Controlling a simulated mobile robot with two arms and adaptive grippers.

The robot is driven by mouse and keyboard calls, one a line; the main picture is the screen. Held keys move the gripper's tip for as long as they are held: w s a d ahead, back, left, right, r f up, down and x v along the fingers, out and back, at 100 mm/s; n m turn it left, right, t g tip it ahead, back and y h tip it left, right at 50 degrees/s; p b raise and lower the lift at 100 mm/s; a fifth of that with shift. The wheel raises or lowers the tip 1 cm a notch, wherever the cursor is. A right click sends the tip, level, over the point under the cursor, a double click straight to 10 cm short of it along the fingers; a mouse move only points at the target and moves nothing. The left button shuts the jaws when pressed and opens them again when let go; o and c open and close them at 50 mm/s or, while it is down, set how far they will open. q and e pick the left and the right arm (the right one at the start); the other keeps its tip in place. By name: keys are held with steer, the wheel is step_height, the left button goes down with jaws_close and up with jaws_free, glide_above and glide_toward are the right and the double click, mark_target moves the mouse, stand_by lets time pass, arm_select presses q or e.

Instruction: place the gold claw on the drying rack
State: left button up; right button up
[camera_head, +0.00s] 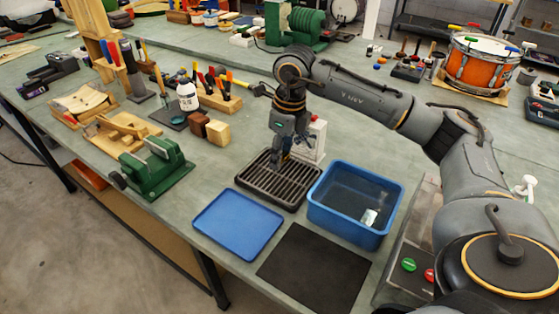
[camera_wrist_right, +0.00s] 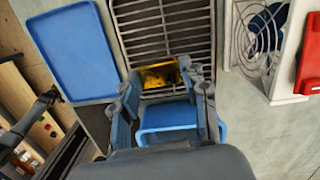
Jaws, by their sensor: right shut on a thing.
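The dark slatted drying rack (camera_head: 258,188) lies on the bench, and its bars also fill the upper middle of the right wrist view (camera_wrist_right: 150,25). My right gripper (camera_head: 283,163) points down over the rack's back right part. In the wrist view its two fingers (camera_wrist_right: 160,88) are shut on the gold claw (camera_wrist_right: 158,74), a small shiny yellow piece with dark gaps. The claw appears in front of the bars; I cannot tell whether it touches them. In the head view the claw is not distinguishable. My left gripper is in neither view.
A blue tub (camera_head: 337,216) with water and a small pale item stands right of the rack. A flat blue tray (camera_head: 238,222) and a black mat (camera_head: 315,268) lie in front. A white fan unit (camera_head: 315,140) stands behind the rack. A green vise (camera_head: 155,168) is at left.

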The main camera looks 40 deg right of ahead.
mark_target(280, 174)
steer(key=shift+w+d+f, duration=0.2)
steer(key=shift+w+f, duration=0.25)
steer(key=shift+f, duration=0.15)
steer(key=f, duration=0.1)
steer(key=f+p, duration=0.1)
steer(key=f, duration=0.1)
steer(key=shift+w+d, duration=0.15)
steer(key=shift+w, duration=0.2)
steer(key=shift+f, duration=0.4)
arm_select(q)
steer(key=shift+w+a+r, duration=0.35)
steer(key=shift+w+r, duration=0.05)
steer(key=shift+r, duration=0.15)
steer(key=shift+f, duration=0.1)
arm_select(e)
steer(key=shift+f, duration=0.2)
steer(key=o, duration=1.1)
